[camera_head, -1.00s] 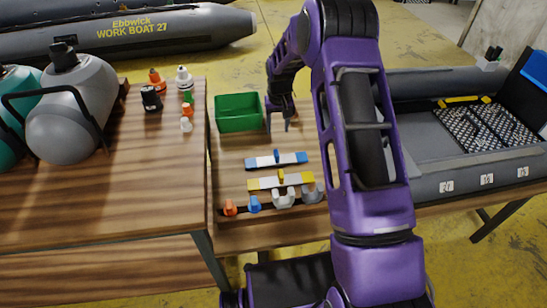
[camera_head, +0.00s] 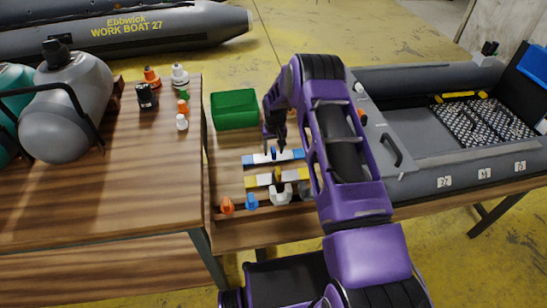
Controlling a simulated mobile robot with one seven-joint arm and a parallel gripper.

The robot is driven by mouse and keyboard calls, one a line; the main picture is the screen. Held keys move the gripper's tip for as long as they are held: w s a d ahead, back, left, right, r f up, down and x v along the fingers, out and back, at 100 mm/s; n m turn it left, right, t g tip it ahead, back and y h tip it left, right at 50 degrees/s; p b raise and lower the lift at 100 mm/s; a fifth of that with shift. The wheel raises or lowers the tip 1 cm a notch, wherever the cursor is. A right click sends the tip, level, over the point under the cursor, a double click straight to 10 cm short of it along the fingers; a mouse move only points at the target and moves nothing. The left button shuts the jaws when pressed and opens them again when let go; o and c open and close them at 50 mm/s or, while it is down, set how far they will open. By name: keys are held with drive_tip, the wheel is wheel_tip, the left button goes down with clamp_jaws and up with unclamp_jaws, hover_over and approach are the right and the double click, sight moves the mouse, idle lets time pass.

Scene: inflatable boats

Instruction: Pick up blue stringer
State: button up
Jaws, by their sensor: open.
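The blue stringer (camera_head: 292,155) is a flat bar with blue ends, a white middle and a small blue knob at its centre. It lies on the wooden workbench in the head view. My gripper (camera_head: 275,147) points down at the middle of the stringer, around or just behind its knob. The jaws are open. The fingertips are small and dark here, so I cannot tell whether they touch the knob. A yellow and white stringer (camera_head: 263,181) with a dark yellow knob lies parallel, just nearer to me.
A green bin (camera_head: 235,109) stands behind the stringers. The left table (camera_head: 110,180) holds bottles and tanks. A grey inflatable boat (camera_head: 430,165) lies right, partly behind my arm.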

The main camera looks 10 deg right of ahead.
drive_tip(key=shift+f, duration=0.5)
clamp_jaws()
